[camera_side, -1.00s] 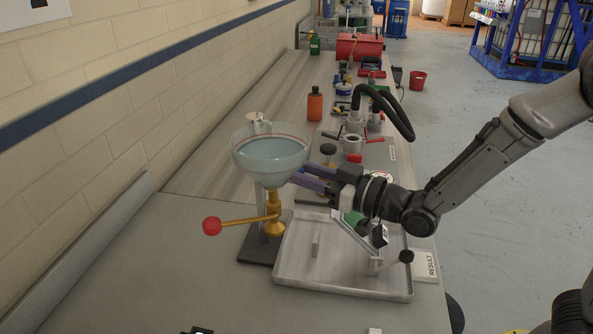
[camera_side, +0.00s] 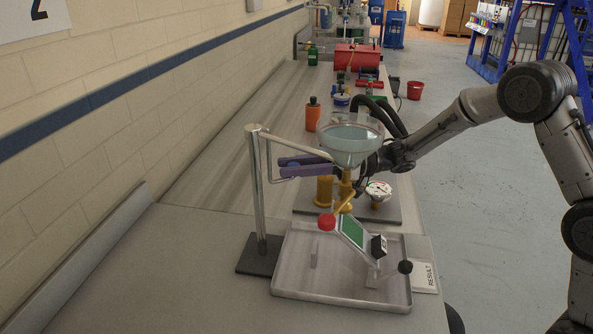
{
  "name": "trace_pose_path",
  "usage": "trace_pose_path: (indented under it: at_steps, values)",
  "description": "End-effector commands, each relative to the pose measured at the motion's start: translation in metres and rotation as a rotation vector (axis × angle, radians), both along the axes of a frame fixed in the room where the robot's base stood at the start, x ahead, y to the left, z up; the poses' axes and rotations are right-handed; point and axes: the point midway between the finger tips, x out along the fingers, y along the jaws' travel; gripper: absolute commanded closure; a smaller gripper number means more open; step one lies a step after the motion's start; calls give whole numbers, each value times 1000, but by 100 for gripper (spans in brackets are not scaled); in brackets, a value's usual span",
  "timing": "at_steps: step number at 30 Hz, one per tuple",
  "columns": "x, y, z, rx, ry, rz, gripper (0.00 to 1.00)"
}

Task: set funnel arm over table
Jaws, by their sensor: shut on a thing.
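The funnel (camera_side: 350,142) is a pale translucent bowl above a brass outlet with a red-knobbed lever (camera_side: 327,222). It hangs in front of my forearm, above the back part of the metal tray (camera_side: 290,285). The funnel arm (camera_side: 268,155) is a bent metal bar running right from an upright post (camera_side: 257,195) on a dark base (camera_side: 258,256). My gripper (camera_side: 287,167) has purple fingers, pointing left behind the funnel. It is shut on the funnel arm near the post; the exact contact is partly hidden.
An orange bottle (camera_side: 312,115) is further back. The bench front left is clear.

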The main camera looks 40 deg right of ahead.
Motion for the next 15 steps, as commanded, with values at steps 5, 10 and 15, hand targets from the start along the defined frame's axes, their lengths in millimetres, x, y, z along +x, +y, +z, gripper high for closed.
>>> trace_pose_path:
  at_steps: [5,10,15]
  values:
    - [14,-2,-1,-1,-3,155,100]
    - [22,-1,-1,-2,-2,277,100]
    - [28,1,0,0,-2,366,100]
